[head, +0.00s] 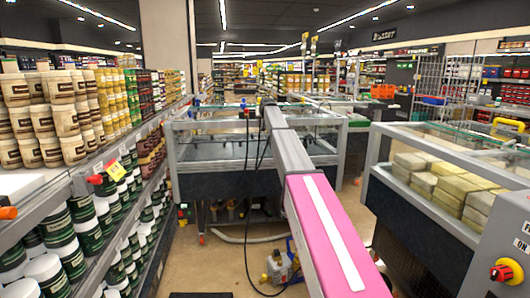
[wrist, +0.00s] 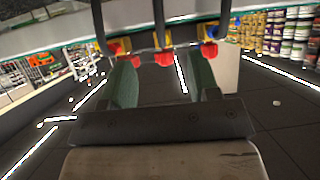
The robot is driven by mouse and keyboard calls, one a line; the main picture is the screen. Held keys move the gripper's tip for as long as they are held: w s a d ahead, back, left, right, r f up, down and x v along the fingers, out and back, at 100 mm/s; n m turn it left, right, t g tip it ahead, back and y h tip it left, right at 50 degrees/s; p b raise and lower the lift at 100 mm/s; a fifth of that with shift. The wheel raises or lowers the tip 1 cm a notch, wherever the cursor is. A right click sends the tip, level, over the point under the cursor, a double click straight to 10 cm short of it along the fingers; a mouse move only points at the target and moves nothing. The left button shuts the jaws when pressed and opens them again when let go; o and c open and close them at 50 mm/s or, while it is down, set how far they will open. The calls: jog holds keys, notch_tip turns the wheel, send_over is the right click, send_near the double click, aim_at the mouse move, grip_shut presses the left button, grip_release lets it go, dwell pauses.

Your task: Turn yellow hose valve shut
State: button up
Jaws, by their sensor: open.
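My gripper (wrist: 163,62) is open in the wrist view, its two greenish fingers pointing at a row of valves under a glass-edged rail. A valve with a yellow body and red cap (wrist: 116,47) is by the left finger. A middle valve with a red cap (wrist: 163,57) lies between the fingers. A blue-bodied valve with a red cap (wrist: 209,48) is by the right finger. I cannot tell whether a finger touches any. Dark hoses run by the valves. In the head view my arm hides my gripper, and the valves at the freezer edge are small.
The glass-topped freezer (head: 210,155) stands ahead, with black hoses (head: 247,140) hanging down its front. Shelves of tubs (head: 60,225) line the left; another freezer (head: 420,150) stands right.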

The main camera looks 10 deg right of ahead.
jog(key=s+f+g, duration=0.3)
jog(key=s+f, duration=0.9)
jog(key=f, duration=0.5)
jog(key=shift+a+h, duration=0.15)
jog(key=shift+h, duration=0.15)
jog(key=shift+w+r, duration=0.1)
jog(key=w+d+r+n+t+y, duration=0.2)
jog(key=w+r+t+y, duration=0.15)
jog(key=w+r, duration=0.45)
jog(key=w+d+r+n+t+y, duration=0.2)
jog(key=w+d+r+t+y, duration=0.3)
jog(key=r, duration=0.6)
jog(key=shift+g+h, duration=0.55)
jog(key=shift+g, duration=0.3)
jog(key=x, duration=0.4)
jog(key=a+x, duration=0.1)
jog(key=x, duration=0.7)
jog(key=shift+w+a+f, duration=0.1)
jog(key=shift+a+f, duration=0.15)
jog(key=shift+a, duration=0.1)
jog(key=c, duration=0.9)
